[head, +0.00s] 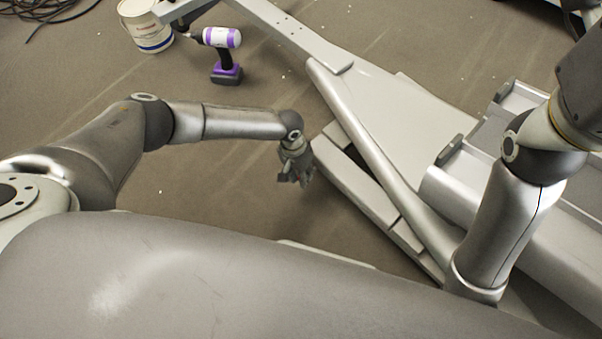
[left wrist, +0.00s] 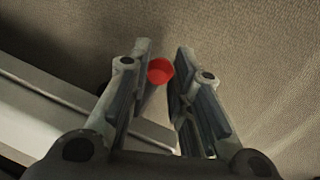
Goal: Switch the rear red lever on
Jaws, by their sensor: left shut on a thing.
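My left gripper (head: 293,178) hangs low over the floor, beside the grey machine frame (head: 365,190). In the left wrist view, the red lever (left wrist: 160,70) shows as a small red end between the two fingers of my left gripper (left wrist: 166,62). The gripper is shut on it. The lever's lower part is hard to make out between the fingers. In the head view the lever is too small and too hidden to tell. My right arm is at the right, but its gripper is out of view.
A purple and white power drill (head: 222,54) stands on the floor at the top. A white bucket (head: 147,26) and dark cables (head: 40,14) are near the top left. The floor left of the frame is mostly clear. Grey rails (head: 478,178) lie near my right arm.

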